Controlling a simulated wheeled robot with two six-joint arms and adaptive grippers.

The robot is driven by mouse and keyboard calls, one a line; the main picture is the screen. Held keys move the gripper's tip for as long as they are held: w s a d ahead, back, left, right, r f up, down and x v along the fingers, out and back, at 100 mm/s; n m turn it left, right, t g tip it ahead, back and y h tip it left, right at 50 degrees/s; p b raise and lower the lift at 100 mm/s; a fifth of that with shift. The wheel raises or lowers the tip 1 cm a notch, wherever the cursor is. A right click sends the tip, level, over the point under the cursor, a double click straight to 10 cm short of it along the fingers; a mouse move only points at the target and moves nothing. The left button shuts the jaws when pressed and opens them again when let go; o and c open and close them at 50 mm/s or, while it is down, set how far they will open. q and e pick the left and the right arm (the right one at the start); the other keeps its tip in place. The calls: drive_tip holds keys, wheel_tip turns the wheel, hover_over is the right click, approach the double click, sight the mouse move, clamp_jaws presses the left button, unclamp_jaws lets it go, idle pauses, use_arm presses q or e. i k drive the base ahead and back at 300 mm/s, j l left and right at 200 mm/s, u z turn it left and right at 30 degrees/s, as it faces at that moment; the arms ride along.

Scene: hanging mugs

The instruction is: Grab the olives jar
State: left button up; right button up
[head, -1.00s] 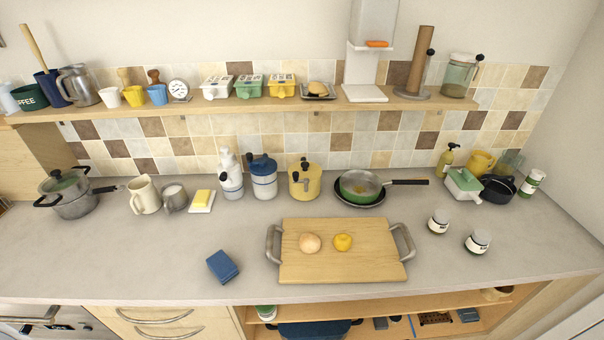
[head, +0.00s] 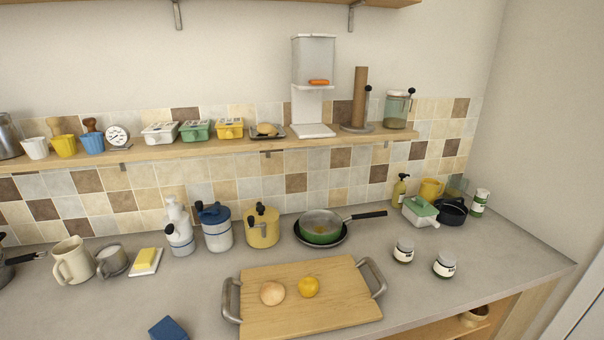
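Two small jars with pale labels stand on the counter at the right in the head view. One jar (head: 404,252) is to the left and slightly farther back; the other jar (head: 445,265) is to the right and nearer. A taller green-and-white container (head: 479,203) stands at the back right, by the wall. The labels are too small to read, so I cannot tell which one holds olives. Neither of my grippers is in view.
A wooden board (head: 350,308) with two round foods lies left of the jars. A pan (head: 320,229), a black pot (head: 452,212) and a green-lidded dish (head: 419,212) stand behind. The counter around the jars is clear. A shelf (head: 228,147) runs above.

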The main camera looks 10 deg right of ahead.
sight(444, 266)
drive_tip(key=z, duration=1.45)
drive_tip(key=i+l+u, duration=0.1)
drive_tip(key=u, duration=0.3)
drive_tip(key=i+l+u, duration=0.1)
drive_tip(key=u, duration=0.25)
drive_tip(key=l+u, duration=0.4)
drive_tip(key=i+j, duration=0.05)
drive_tip(key=j, duration=0.05)
